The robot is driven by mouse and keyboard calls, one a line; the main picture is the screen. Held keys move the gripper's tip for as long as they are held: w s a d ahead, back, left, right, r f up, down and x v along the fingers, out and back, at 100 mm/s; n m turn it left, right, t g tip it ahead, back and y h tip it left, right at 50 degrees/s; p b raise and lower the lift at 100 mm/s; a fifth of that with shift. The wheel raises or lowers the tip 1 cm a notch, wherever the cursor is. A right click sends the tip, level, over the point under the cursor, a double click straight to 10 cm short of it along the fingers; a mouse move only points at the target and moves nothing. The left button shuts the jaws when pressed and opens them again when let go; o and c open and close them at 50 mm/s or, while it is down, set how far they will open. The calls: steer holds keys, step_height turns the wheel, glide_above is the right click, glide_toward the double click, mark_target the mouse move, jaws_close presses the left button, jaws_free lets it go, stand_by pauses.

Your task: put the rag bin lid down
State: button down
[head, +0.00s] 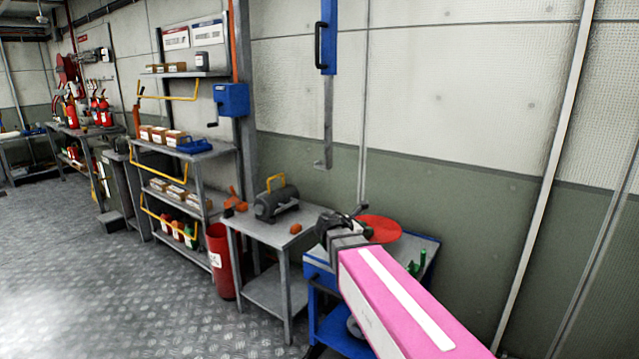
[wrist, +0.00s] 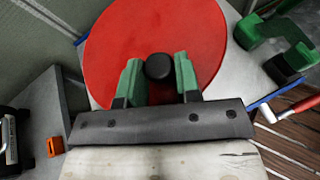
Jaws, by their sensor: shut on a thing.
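The rag bin lid is a flat red disc (wrist: 200,35) with a black knob (wrist: 159,67) at its middle. It also shows in the head view (head: 382,231), level or nearly so, at the top of the blue cart (head: 322,283). My gripper (wrist: 158,78) has its green fingertips on either side of the knob and is shut on it. In the head view my gripper (head: 352,217) is at the lid's left edge, partly covering it. I cannot tell whether the lid touches the cart top. A red bin (head: 221,262) with a white label stands on the floor left of the grey table.
The grey table (head: 262,232) left of the cart holds a grey motor-like unit (head: 277,203) and small orange parts. Green items (head: 418,263) sit on the cart's right side. The wall is close behind. The floor at left is clear.

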steer(key=shift+n+t+y, duration=0.3)
steer(key=shift+t, duration=0.1)
steer(key=s+d, duration=0.1)
steer(key=s, duration=0.1)
steer(key=s+d, duration=0.1)
steer(key=s, duration=0.1)
steer(key=s+d, duration=0.1)
steer(key=s, duration=0.1)
steer(key=shift+s+r, duration=0.1)
steer(key=shift+s, duration=0.25)
